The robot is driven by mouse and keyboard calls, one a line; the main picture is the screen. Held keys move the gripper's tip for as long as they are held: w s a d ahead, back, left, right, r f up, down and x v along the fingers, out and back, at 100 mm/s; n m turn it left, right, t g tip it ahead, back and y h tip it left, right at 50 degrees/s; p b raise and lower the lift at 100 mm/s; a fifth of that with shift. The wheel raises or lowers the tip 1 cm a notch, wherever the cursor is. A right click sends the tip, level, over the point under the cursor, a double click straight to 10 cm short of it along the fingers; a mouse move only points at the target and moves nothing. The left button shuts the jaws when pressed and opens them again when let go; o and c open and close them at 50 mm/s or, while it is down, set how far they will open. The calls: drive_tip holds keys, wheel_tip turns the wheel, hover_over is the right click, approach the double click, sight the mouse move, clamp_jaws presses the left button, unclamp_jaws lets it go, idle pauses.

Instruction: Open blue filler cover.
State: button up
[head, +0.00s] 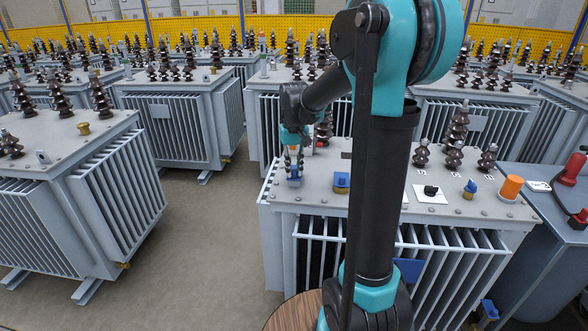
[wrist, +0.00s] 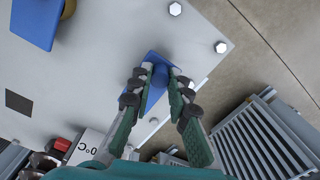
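A blue cover (head: 294,182) with a square plate sits near the front left corner of the grey transformer's top (head: 315,198). In the wrist view the blue cover (wrist: 158,57) shows a round raised knob in its middle. My gripper (head: 293,162) points down right over it. In the wrist view the gripper's fingertips (wrist: 158,78) stand on either side of the knob, very close to it. I cannot tell whether they touch or press on it. The cover's near side is partly hidden by the fingers. It lies flat on the transformer top.
A second blue part (head: 341,181) with brass beneath stands just right, also in the wrist view (wrist: 38,18). A black knob (head: 431,190), a blue-and-brass valve (head: 470,188) and an orange cap (head: 511,186) stand farther right. Dark insulators (head: 453,152) rise behind.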

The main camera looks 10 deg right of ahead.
clamp_jaws()
drive_tip(key=shift+a, duration=0.1)
drive_tip(key=a+m, duration=0.1)
drive_tip(key=m, duration=0.1)
drive_tip(key=w+m, duration=0.1)
drive_tip(key=shift+a+m, duration=0.4)
drive_tip(key=m, duration=0.1)
drive_tip(key=w+a+m, duration=0.1)
drive_tip(key=m, duration=0.1)
drive_tip(key=w+m, duration=0.1)
drive_tip(key=shift+a+m, duration=0.3)
drive_tip(key=shift+a, duration=0.1)
drive_tip(key=w+m, duration=0.1)
drive_tip(key=m, duration=0.1)
drive_tip(key=w+m, duration=0.1)
drive_tip(key=m, duration=0.1)
drive_tip(key=shift+w+a, duration=0.3)
drive_tip(key=shift+a, duration=0.1)
drive_tip(key=shift+w+d+m, duration=0.1)
drive_tip(key=shift+w+m, duration=0.55)
drive_tip(key=shift+m, duration=0.6)
drive_tip(key=shift+w+m, duration=0.65)
drive_tip(key=shift+m, duration=0.6)
drive_tip(key=o, duration=0.6)
unclamp_jaws()
